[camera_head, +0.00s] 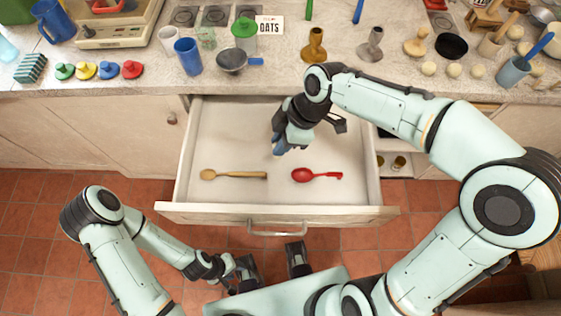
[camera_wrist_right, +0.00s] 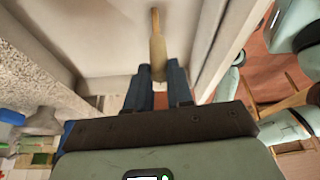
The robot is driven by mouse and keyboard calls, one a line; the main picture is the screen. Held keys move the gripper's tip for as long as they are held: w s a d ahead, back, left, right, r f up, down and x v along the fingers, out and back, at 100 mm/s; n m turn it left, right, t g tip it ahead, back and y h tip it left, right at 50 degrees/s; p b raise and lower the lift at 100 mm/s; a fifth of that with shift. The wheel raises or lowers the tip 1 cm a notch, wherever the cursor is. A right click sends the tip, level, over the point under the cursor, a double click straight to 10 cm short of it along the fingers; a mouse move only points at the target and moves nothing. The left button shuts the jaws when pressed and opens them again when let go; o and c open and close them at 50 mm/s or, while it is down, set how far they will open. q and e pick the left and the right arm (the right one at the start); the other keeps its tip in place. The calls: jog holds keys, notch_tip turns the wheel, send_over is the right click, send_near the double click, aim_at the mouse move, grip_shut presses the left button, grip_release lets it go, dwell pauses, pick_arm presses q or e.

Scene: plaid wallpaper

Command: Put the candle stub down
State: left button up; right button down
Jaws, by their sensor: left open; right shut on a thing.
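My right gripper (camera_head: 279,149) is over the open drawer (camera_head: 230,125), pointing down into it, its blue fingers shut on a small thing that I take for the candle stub. In the right wrist view a pale tan shape (camera_wrist_right: 158,62) shows between the fingers (camera_wrist_right: 158,92). It lines up with a tan handle beyond, so stub and spoon are hard to tell apart there. The head view hides the held thing behind the gripper. My left gripper (camera_head: 272,263) is open and empty in front of the drawer.
A wooden spoon (camera_head: 238,175) and a red spoon (camera_head: 316,175) lie in the drawer's front half. The drawer's back left is bare. The counter (camera_head: 140,90) behind carries candlesticks (camera_head: 315,45), cups, a sieve (camera_head: 232,61) and several coloured knobbed pieces.

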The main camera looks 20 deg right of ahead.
notch_tip(320, 180, down, 14)
jog(key=shift+f+b, duration=0.2)
jog(key=shift+b, duration=0.65)
jog(key=c, duration=1.4)
grip_release()
jog(key=shift+f, duration=0.15)
jog(key=o, duration=0.4)
jog(key=shift+r, duration=0.2)
jog(key=p+v, duration=0.1)
jog(key=v, duration=1.1)
jog(key=shift+p, duration=0.3)
